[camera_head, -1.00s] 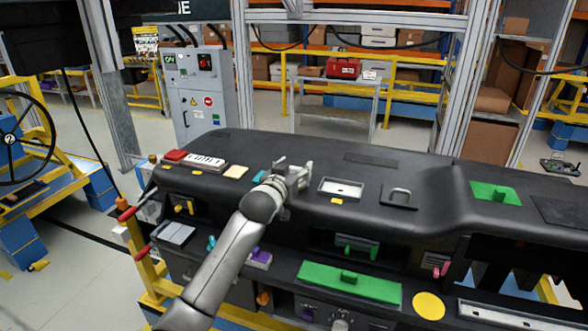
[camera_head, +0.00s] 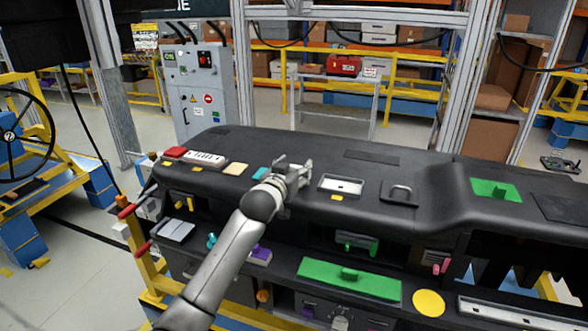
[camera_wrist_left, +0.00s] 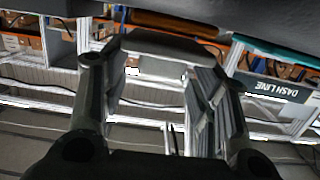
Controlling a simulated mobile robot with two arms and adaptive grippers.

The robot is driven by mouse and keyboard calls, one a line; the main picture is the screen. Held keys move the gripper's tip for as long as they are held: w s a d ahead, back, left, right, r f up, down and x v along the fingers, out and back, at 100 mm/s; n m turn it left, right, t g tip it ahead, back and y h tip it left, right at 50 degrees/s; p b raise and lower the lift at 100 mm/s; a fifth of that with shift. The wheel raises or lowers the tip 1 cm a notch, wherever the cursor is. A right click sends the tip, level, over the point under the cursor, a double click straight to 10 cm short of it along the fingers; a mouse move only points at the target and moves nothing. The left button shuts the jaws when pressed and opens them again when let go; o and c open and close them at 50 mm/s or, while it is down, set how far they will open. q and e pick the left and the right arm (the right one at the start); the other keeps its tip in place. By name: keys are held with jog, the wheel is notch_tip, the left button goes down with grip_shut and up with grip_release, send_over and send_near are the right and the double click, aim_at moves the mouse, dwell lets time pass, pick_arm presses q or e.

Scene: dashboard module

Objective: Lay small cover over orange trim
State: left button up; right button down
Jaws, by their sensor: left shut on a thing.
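My left gripper (camera_head: 290,175) is above the top of the black dashboard, left of centre, with its arm reaching in from the lower left. In the left wrist view its two fingers (camera_wrist_left: 165,60) close on a flat dark grey piece, which looks like the small cover (camera_wrist_left: 168,44). The cover is hard to make out in the head view. A rounded orange strip, possibly the orange trim (camera_wrist_left: 176,23), shows just beyond the held piece under a dark edge. I cannot tell whether they touch. My right gripper is out of view.
The black dashboard (camera_head: 330,212) fills the middle. Right of the gripper lie a silver-framed tray (camera_head: 341,185) and a black plate with a handle (camera_head: 398,207). Green pieces (camera_head: 350,284) and a yellow disc (camera_head: 428,303) are at the front. A control cabinet (camera_head: 199,95) stands behind.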

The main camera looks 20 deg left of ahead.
pick_arm(q)
jog(key=shift+f, duration=0.4)
jog(key=o, duration=1)
jog(key=shift+s, duration=0.1)
